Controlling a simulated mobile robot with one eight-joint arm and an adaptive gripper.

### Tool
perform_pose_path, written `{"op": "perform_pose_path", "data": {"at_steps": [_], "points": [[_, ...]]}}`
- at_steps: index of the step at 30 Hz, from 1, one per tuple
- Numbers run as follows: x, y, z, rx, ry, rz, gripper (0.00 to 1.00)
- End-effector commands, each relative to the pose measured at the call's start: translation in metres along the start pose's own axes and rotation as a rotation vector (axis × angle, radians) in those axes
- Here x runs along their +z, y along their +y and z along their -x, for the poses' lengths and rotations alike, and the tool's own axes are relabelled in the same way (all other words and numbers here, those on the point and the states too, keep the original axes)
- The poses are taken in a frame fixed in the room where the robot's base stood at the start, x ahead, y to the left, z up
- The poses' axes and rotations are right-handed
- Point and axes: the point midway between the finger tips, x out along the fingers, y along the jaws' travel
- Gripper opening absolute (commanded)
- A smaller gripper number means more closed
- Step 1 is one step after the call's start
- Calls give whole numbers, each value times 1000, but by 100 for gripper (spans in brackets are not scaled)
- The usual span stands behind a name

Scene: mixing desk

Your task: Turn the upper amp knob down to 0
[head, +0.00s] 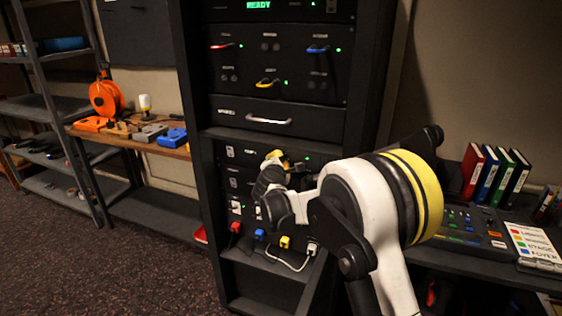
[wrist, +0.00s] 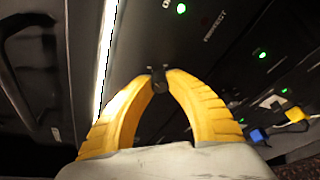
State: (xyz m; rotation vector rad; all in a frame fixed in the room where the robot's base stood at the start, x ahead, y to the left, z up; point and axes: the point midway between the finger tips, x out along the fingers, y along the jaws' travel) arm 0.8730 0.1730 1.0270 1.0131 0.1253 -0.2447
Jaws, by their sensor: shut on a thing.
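My gripper (head: 277,158) reaches the front of the black rack, just below the drawer with the silver handle. In the wrist view its two yellow fingers (wrist: 159,73) are shut on a small dark knob (wrist: 159,85), which fits the upper amp knob. The fingertips touch it from both sides. A green light and a partly readable label sit on the panel near it. I cannot read the knob's pointer or scale. In the head view my gripper hides the knob.
The drawer (head: 265,115) is closed above my gripper. Below are colored plugs, including a blue one (head: 259,235), and a white cable (head: 290,264). A mixing desk (head: 470,232) and binders (head: 497,172) stand at right. A wooden bench with an orange reel (head: 106,98) stands at left.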

Motion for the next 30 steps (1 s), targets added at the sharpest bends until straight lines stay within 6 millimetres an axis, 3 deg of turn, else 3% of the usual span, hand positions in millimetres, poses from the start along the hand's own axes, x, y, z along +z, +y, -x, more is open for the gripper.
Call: {"op": "perform_pose_path", "data": {"at_steps": [11,30], "points": [[0,3,0,-60,-9,184,0],[-2,4,0,-249,-38,757,0]]}}
